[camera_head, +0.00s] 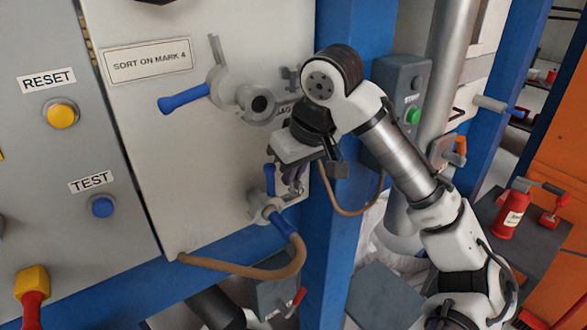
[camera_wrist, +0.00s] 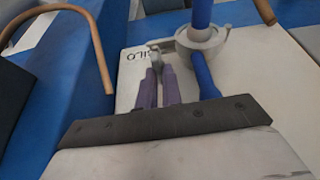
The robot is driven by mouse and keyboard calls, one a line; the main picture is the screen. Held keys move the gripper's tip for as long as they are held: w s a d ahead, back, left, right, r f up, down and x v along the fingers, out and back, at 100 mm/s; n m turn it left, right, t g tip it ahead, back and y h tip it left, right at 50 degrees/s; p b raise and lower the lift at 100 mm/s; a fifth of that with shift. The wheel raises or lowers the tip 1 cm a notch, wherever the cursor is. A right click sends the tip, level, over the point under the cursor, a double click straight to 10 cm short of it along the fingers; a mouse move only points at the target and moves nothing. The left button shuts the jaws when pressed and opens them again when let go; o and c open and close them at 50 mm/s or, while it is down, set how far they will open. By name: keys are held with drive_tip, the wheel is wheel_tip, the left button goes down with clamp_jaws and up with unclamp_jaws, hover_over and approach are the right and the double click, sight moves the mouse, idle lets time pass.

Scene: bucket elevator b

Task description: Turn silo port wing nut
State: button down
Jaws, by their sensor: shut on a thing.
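The silo port wing nut (camera_wrist: 155,57) is a small grey piece on the pale panel, beside the printed word SILO. My gripper (camera_wrist: 157,74) has its purple fingers shut on it in the wrist view. In the head view my gripper (camera_head: 297,184) reaches the lower right part of the cabinet panel, where the fingers and my wrist mostly hide the nut. A grey port fitting with blue handles (camera_head: 266,208) is just left of my fingers. It also shows in the wrist view (camera_wrist: 200,40), right of the fingers, close but apparently apart.
A brown hose (camera_head: 255,272) curves below the blue-handled fitting. Above is a larger grey fitting with a blue lever (camera_head: 185,98). A grey box with a green button (camera_head: 413,115) hangs on the blue post to the right. RESET (camera_head: 61,115) and TEST (camera_head: 102,207) buttons are at left.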

drive_tip(key=n+g+y+p, duration=0.1)
drive_tip(key=n+p, duration=0.2)
drive_tip(key=shift+r, duration=0.2)
drive_tip(key=shift+w+f+n+g+y+p, duration=0.15)
drive_tip(key=shift+n+g+p, duration=0.15)
drive_tip(key=shift+n+p, duration=0.55)
drive_tip(key=shift+s+n+g+y+p, duration=0.15)
drive_tip(key=shift+n+g+p, duration=0.3)
drive_tip(key=shift+n, duration=0.6)
drive_tip(key=shift+w, duration=0.1)
drive_tip(key=c, duration=1.6)
unclamp_jaws()
drive_tip(key=shift+o, duration=0.2)
drive_tip(key=shift+f, duration=0.15)
